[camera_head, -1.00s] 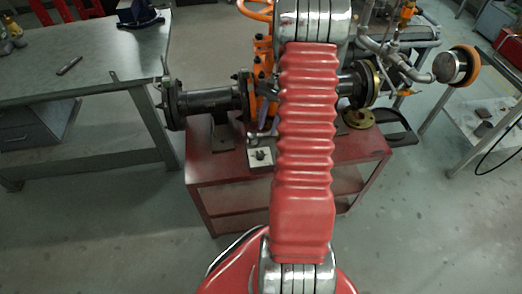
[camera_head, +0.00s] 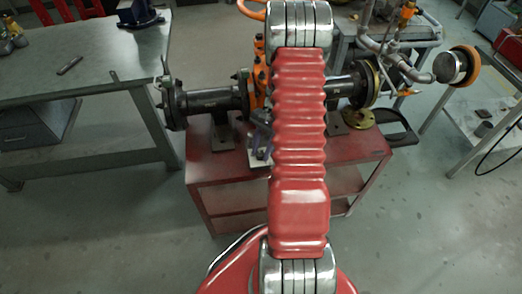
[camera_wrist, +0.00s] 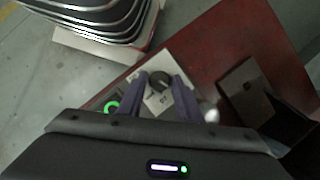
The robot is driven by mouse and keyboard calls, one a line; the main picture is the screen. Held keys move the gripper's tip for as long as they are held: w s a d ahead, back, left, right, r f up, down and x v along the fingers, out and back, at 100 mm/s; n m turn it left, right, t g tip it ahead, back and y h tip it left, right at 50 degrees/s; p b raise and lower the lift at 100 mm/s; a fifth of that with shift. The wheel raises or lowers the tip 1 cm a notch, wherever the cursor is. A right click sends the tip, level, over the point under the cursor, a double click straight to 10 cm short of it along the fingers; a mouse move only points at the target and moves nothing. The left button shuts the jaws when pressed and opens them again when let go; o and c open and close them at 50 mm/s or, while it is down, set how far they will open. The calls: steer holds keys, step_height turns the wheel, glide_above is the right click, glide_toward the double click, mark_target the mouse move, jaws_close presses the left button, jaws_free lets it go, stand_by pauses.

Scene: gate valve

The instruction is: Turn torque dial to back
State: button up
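The torque dial (camera_wrist: 159,80) is a small dark round knob on a pale square plate (camera_wrist: 157,101) in the wrist view. The plate lies on the red bench (camera_wrist: 215,55), and a corner of it shows in the head view (camera_head: 257,163). My gripper (camera_wrist: 160,83) has two purple-grey fingers, one on each side of the dial, with a gap between them. I cannot tell whether they touch the dial. In the head view my gripper (camera_head: 260,143) is partly hidden behind my red arm and hides the dial.
A black pipe (camera_head: 212,102) and orange valve (camera_head: 257,75) stand on the red bench behind my gripper. A brass flange (camera_head: 358,118) lies to the right. A green ring (camera_wrist: 111,107) shows left of the fingers. A grey table (camera_head: 85,60) stands at left.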

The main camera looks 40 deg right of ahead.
steer(key=shift+c, duration=0.4)
steer(key=c, duration=0.7)
steer(key=shift+m, duration=0.5)
steer(key=shift+m+t, duration=0.5)
steer(key=shift+m, duration=0.4)
steer(key=m, duration=0.2)
steer(key=m+t, duration=0.1)
steer(key=m, duration=0.1)
steer(key=shift+s+t, duration=0.2)
steer(key=shift+t, duration=0.1)
steer(key=m+t, duration=0.1)
steer(key=m, duration=0.1)
steer(key=m+h, duration=0.1)
steer(key=m, duration=0.2)
steer(key=shift+s+a+m+t+h, duration=0.15)
steer(key=shift+m+t+h, duration=0.15)
steer(key=shift+t, duration=0.1)
steer(key=m+h, duration=0.1)
steer(key=m, duration=0.1)
steer(key=m+t+h, duration=0.1)
steer(key=m, duration=0.2)
steer(key=shift+a+m, duration=0.15)
steer(key=shift+m, duration=0.15)
